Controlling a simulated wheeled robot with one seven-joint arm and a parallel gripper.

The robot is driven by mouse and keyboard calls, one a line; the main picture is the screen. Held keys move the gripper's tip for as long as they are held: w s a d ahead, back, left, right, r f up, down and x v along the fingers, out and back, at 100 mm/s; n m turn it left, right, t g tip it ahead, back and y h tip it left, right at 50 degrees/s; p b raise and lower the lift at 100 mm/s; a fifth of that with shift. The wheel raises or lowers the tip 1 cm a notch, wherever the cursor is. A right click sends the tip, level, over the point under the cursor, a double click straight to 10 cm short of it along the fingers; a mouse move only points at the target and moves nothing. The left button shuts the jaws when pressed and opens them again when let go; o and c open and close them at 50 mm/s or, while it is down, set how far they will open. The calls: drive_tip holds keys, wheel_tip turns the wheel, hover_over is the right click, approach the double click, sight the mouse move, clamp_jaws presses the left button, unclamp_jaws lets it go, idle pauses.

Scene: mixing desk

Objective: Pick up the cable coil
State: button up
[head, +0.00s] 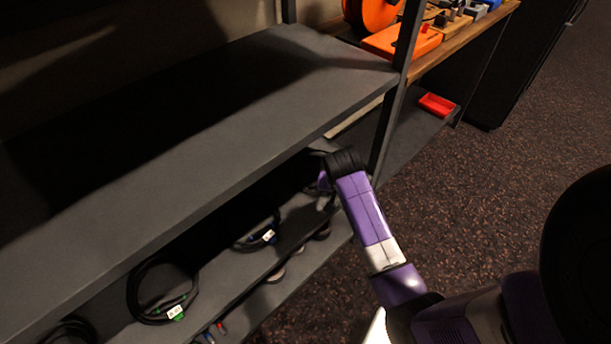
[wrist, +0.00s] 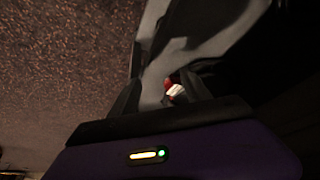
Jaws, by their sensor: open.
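Black cable coils lie on the shelf below the wide grey top. One coil with a green-and-white tag (head: 160,314) is at the lower left, and another with a white tag (head: 258,243) is nearer the middle. A third shows partly at the bottom left corner (head: 68,332). My gripper (head: 326,198) is at the right end of that shelf, partly in shadow under the top. In the wrist view my gripper (wrist: 165,93) is open. A small red-and-white piece (wrist: 174,90) shows between or just beyond its dark fingers; whether it belongs to a coil I cannot tell.
The wide grey top shelf (head: 190,120) overhangs the coils, and a dark upright post (head: 390,125) stands close beside my arm. A red tray (head: 437,105) sits on a low shelf behind. Several round items lie lower down. The carpet (head: 470,190) at right is clear.

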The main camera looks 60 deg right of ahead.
drive_tip(key=w+d, duration=0.1)
drive_tip(key=d, duration=0.2)
drive_tip(key=w+d+b, duration=0.1)
drive_tip(key=d, duration=0.2)
drive_tip(key=w+d, duration=0.2)
drive_tip(key=d, duration=0.1)
drive_tip(key=shift+w+d+b, duration=0.1)
drive_tip(key=shift+d+b, duration=0.2)
drive_tip(key=shift+d, duration=0.1)
drive_tip(key=b+x, duration=0.1)
drive_tip(key=x, duration=0.4)
drive_tip(key=shift+c, duration=0.3)
clamp_jaws()
idle(0.6)
